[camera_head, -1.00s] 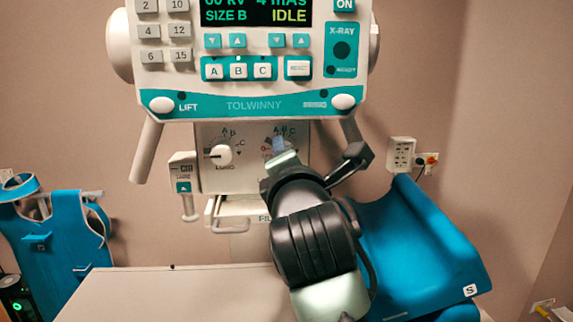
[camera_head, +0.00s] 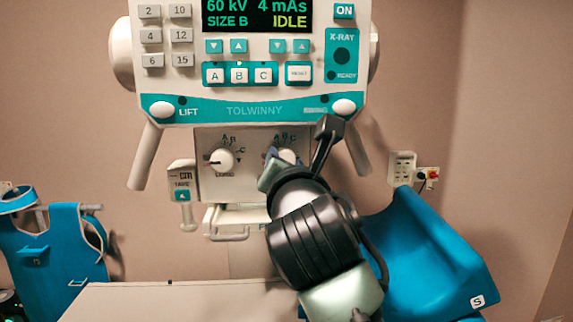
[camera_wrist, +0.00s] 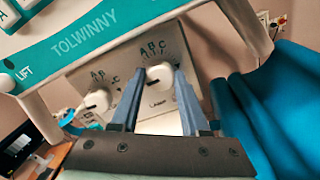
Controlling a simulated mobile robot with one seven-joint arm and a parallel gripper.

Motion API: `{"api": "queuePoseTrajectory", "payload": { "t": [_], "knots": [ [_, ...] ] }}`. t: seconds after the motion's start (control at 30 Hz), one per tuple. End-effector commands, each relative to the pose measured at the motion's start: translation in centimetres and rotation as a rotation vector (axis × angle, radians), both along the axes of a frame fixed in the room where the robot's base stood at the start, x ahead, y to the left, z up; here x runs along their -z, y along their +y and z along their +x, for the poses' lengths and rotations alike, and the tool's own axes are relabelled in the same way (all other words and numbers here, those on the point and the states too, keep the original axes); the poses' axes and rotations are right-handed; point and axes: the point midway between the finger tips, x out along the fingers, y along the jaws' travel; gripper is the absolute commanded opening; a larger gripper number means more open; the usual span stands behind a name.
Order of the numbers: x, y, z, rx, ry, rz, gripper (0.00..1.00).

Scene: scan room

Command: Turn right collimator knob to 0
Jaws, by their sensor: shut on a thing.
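The right collimator knob (camera_head: 287,156) is a white round knob on the pale collimator panel, below the TOLWINNY console. My gripper's fingers are seen in the wrist view (camera_wrist: 160,82), one on each side of this knob (camera_wrist: 160,74), shut on it. Marks A, B and C show above the knob. In the head view my wrist and gripper (camera_head: 272,168) cover its lower left part. I cannot read the knob's exact setting. The left collimator knob (camera_head: 221,160) sits beside it, with its own A, B, C scale.
The console (camera_head: 250,108) hangs just above, with a handle bar at each side. A small handle (camera_head: 228,232) is below the panel. A blue chair-like piece (camera_head: 425,250) stands right, a blue apron (camera_head: 62,250) left, and a pale tabletop (camera_head: 180,305) in front.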

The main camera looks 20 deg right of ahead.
Motion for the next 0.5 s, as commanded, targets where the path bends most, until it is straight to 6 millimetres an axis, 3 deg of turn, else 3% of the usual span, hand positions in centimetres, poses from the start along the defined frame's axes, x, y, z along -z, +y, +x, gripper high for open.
{"api": "queuePoseTrajectory", "payload": {
  "t": [0.37, 0.4, 0.5],
  "knots": [
    [0.06, 0.04, 0.02, 0.000, 0.004, -0.006, 0.00],
    [0.06, 0.04, 0.02, 0.000, 0.004, -0.006, 0.47],
    [0.06, 0.04, 0.02, -0.001, 0.003, -0.005, 0.65]
  ]
}}
